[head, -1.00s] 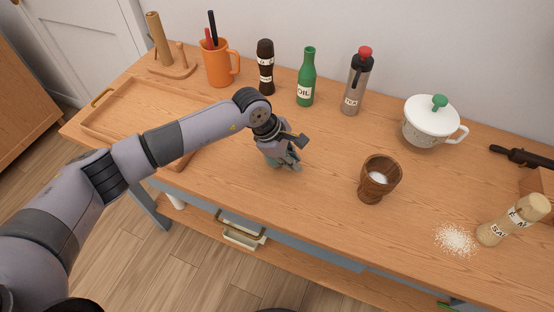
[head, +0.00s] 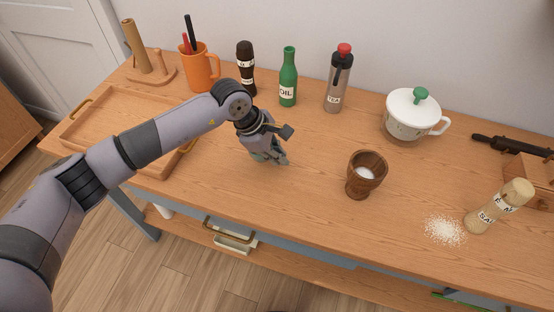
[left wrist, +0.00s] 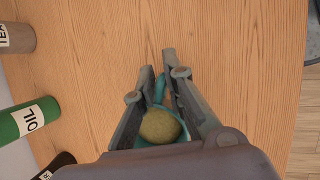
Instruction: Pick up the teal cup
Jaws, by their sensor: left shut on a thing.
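My left gripper (head: 268,154) is low over the front middle of the wooden counter. In the left wrist view, its two fingers (left wrist: 158,72) are shut on the teal cup (left wrist: 160,90). Only small teal parts of the cup show between and behind the fingers. A rounded olive-yellow surface (left wrist: 160,126) shows within the cup, close to the camera; I cannot tell what it is. In the head view the gripper hides most of the cup, and I cannot tell whether it touches the counter. My right gripper is not in view.
A wooden mortar (head: 365,175) stands right of my left gripper. Behind are a green oil bottle (head: 288,78), a grey bottle (head: 338,80), a dark bottle (head: 246,68) and an orange mug (head: 201,70). A wooden tray (head: 92,100) lies left. Spilled salt (head: 444,230) is at right.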

